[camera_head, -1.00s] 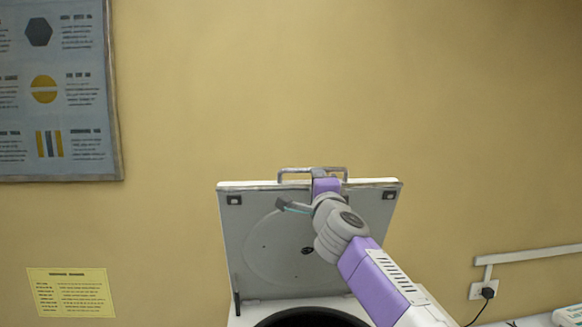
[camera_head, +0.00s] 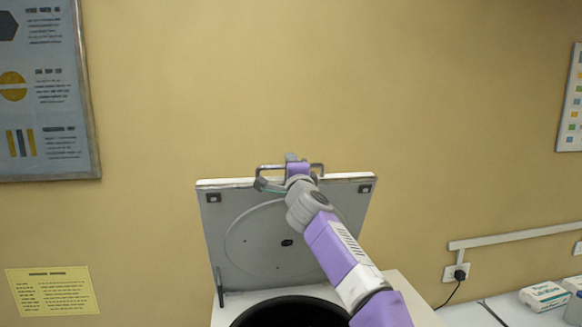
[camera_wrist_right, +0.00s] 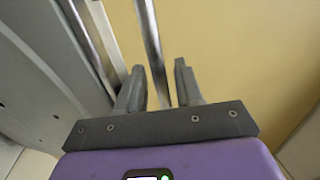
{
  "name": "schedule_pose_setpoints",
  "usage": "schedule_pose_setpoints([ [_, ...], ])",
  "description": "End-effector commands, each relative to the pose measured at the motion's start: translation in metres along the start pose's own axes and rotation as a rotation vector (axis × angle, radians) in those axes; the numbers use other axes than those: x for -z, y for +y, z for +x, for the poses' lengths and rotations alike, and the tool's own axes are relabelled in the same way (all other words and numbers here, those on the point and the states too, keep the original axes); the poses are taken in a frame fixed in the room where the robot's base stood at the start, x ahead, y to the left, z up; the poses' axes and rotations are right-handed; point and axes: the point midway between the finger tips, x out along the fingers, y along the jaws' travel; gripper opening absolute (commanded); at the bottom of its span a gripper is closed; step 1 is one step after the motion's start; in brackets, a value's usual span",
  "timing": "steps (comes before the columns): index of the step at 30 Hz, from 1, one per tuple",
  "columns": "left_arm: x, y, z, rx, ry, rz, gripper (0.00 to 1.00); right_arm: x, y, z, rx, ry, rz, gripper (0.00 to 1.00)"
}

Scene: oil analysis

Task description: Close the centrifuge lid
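The centrifuge lid (camera_head: 235,215) stands open, nearly upright, in the head view, its grey inner face towards me. A metal handle (camera_head: 318,166) sits on its top edge. Below it is the dark round bowl opening (camera_head: 290,313) of the white centrifuge body (camera_head: 405,292). My left gripper is not in view.
A wall (camera_head: 430,100) stands close behind the lid. A white rail (camera_head: 510,237) and a plugged socket (camera_head: 456,273) are on it to the right. A white box (camera_head: 544,296) lies on the bench at the lower right.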

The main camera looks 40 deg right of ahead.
Motion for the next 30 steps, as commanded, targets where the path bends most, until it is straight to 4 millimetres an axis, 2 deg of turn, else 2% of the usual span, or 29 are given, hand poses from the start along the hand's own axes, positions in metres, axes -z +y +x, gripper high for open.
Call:
schedule_pose_setpoints([
  [1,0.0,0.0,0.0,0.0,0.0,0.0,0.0,0.0,0.0,0.0,0.0,0.0,0.0,0.28],
  [6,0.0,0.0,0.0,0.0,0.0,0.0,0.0,0.0,0.0,0.0,0.0,0.0,0.0,0.02],
  [7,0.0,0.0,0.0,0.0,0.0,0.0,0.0,0.0,0.0,0.0,0.0,0.0,0.0,0.0],
  [20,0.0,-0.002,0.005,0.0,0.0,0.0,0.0,0.0,0.002,-0.003,0.004,0.0,-0.001,0.0],
  [26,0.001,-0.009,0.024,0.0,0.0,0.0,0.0,0.0,0.007,-0.016,0.028,0.001,-0.001,0.0],
  [30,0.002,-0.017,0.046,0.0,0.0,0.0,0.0,-0.001,0.013,-0.033,0.058,0.0,-0.001,0.0],
])
